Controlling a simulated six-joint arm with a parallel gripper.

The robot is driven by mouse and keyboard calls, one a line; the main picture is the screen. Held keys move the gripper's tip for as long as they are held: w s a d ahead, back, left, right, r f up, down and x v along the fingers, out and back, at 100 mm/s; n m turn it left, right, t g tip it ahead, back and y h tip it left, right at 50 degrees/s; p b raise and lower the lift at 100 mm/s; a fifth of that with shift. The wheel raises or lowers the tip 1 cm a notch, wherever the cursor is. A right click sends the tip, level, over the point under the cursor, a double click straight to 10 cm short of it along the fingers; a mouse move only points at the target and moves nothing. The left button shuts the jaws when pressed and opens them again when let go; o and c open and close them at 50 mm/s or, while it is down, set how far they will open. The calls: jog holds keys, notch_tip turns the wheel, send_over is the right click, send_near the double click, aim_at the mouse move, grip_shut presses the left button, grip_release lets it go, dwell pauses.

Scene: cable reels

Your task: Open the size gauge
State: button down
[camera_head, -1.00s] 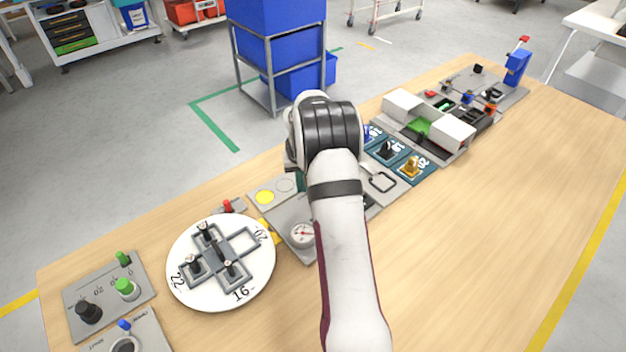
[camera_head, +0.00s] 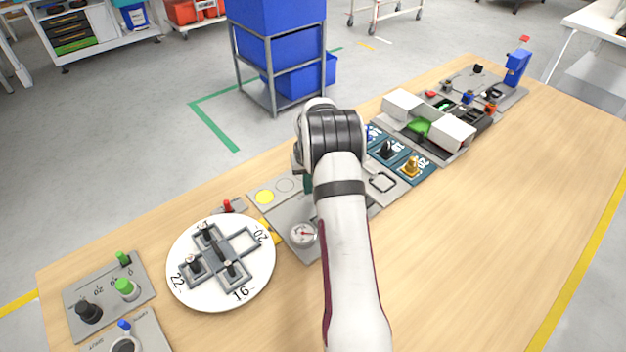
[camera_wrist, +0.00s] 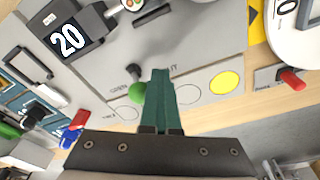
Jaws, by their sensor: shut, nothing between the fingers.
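A grey panel (camera_wrist: 205,35) carries a grey device with a dark display reading 20 (camera_wrist: 68,40), which looks like the size gauge; in the head view my arm hides it. On the same panel, a green knob (camera_wrist: 137,92) sits on a dark lever, beside partly covered lettering that seems to read OPEN and, at the other end, UT. My gripper (camera_wrist: 160,75) has its teal fingers together and empty, just right of the green knob. Whether they touch it I cannot tell. In the head view my gripper is mostly hidden behind my arm.
A red button (camera_wrist: 290,78) and a white round plate (camera_head: 185,255) are beyond. A dial (camera_head: 303,233) and blue numbered tiles (camera_head: 412,165) flank my arm. The table's front right is clear.

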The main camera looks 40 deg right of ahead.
jog(key=shift+d, duration=1.6)
